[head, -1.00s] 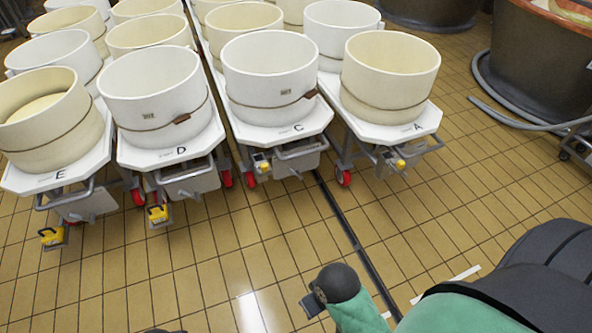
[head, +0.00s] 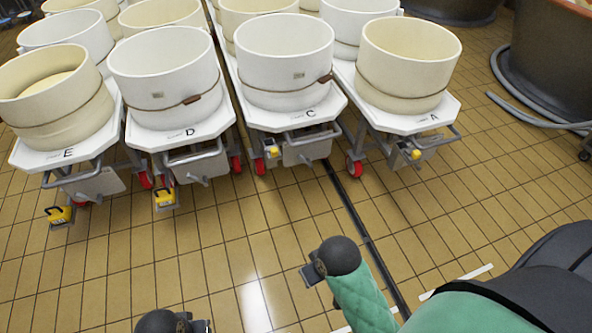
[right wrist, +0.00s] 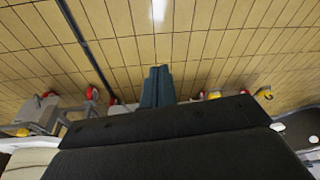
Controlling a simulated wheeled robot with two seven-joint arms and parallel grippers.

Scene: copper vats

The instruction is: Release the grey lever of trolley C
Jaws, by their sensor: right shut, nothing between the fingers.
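My right gripper (head: 311,273), on the green-sleeved arm, is well short of trolley C, over bare floor. Its fingers (right wrist: 157,86) are shut and empty in the right wrist view. My left gripper (head: 198,326) shows at the bottom edge; its fingers are unclear.
Trolley D (head: 215,127) and trolley E (head: 30,160) stand left, their yellow pedals (head: 165,196) hanging low. Trolley A (head: 440,122) stands right. A dark floor channel (head: 350,210) runs between C and A. Tiled floor before the row is clear. A hose (head: 520,112) lies right.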

